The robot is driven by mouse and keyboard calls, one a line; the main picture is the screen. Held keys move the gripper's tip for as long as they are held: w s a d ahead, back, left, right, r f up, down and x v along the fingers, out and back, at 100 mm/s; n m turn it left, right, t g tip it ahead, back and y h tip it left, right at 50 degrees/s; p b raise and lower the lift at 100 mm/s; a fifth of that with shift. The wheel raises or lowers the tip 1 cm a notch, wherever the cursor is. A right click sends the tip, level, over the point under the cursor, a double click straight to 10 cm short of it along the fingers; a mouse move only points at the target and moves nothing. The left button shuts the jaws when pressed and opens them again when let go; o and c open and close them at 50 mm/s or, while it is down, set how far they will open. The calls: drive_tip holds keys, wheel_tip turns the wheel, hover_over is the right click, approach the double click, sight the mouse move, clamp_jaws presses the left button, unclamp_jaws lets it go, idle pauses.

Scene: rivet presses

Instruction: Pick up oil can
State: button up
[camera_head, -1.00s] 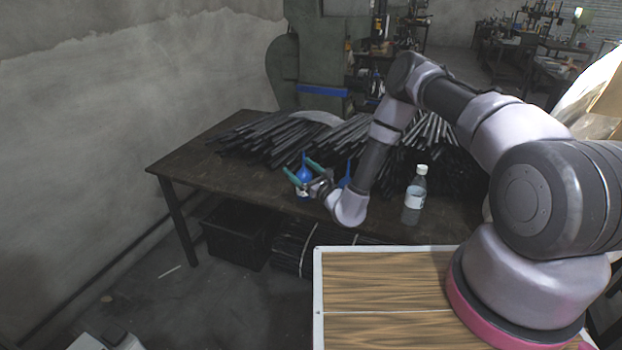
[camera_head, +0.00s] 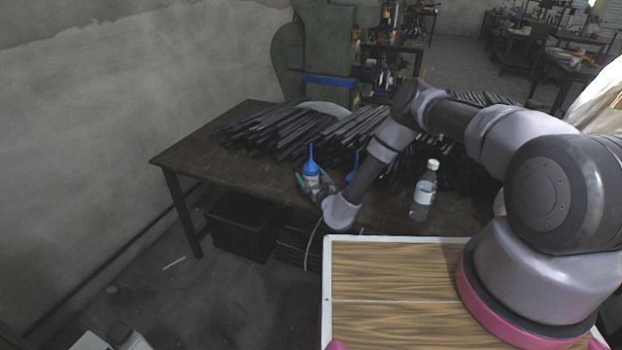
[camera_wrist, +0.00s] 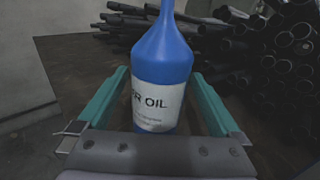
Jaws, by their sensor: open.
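A blue oil can (camera_head: 311,172) with a tall thin spout and a white label stands upright near the front edge of the dark table (camera_head: 190,150). In the wrist view the oil can (camera_wrist: 161,70) shows large, with "OIL" readable on its label. My gripper (camera_wrist: 160,88) is open, with one teal finger on each side of the can; a gap shows between the can and each finger. In the head view my gripper (camera_head: 312,186) is low at the can, and part of it is hard to make out.
A second blue spouted can (camera_head: 353,167) stands to the right, partly behind my arm. A clear bottle (camera_head: 424,192) with a white cap is farther right. Bundles of dark rods (camera_head: 280,130) lie behind the cans. A black crate (camera_head: 240,228) is under the table.

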drive_tip(key=shift+x, duration=1.35)
clamp_jaws()
